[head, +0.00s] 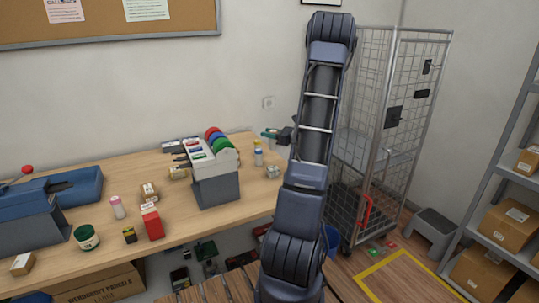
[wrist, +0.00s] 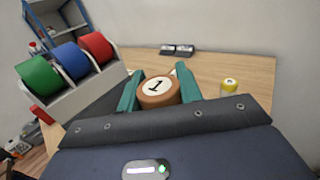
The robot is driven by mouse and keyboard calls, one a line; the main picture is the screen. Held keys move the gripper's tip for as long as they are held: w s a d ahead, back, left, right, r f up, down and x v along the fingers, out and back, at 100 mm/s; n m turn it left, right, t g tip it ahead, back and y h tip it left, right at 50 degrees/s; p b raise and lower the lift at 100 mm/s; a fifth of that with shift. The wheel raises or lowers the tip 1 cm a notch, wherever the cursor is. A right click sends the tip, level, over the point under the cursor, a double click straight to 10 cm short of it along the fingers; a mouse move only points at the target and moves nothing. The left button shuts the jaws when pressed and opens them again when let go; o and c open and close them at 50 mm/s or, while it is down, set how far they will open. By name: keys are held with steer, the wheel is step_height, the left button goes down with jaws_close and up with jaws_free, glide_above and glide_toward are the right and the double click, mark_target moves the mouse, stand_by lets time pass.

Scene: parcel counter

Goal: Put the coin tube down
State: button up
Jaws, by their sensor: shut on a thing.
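The coin tube (wrist: 157,97), brown with a white disc marked 1 on its end, sits between the teal fingers of my gripper (wrist: 158,88) in the wrist view. The fingers are shut on its two sides. The wooden counter (wrist: 205,70) lies beyond and below it. The tube's lower part is hidden by my gripper's body, so I cannot tell whether it touches the counter. In the head view I cannot make out the tube clearly; my gripper (head: 270,135) shows small at the counter's far right end.
A grey dispenser with red, blue and green rolls (wrist: 68,65) stands left of my gripper. A yellow-topped tube (wrist: 230,87) stands on the right. Two dark items (wrist: 178,50) lie further back. Bare counter lies between them. A wire cage (head: 385,120) stands right of the counter.

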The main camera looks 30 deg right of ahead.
steer(key=shift+f, duration=5)
steer(key=shift+f, duration=0.1)
steer(key=o, duration=1.1)
